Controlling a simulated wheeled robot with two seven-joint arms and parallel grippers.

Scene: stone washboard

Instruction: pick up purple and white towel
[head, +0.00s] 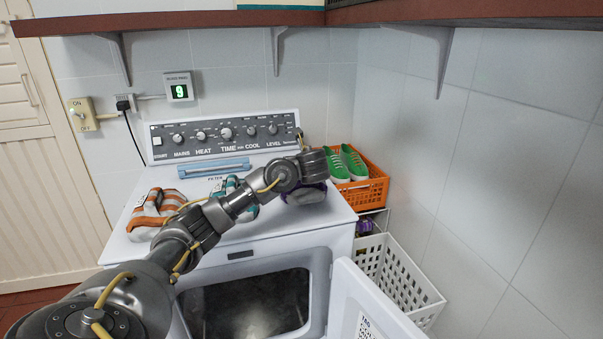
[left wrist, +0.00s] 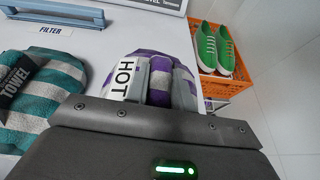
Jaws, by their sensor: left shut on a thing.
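The purple and white towel (left wrist: 150,58) is a rolled bundle with a white "HOT" label, on the right part of the white machine's top. In the head view the towel (head: 304,196) is partly hidden under my left gripper (head: 310,182). In the left wrist view my left gripper (left wrist: 160,88) has its grey fingers over the towel and is shut on it. The towel seems to be at the machine's top; I cannot tell whether it is clear of the surface. My right gripper is not in view.
A teal and white towel (left wrist: 52,88) lies left of it, and an orange and white towel (head: 150,217) farther left. An orange crate (head: 372,190) with green shoes (head: 345,163) stands at right, above a white basket (head: 400,285). The machine's door (head: 365,305) hangs open. Shelves overhang the back.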

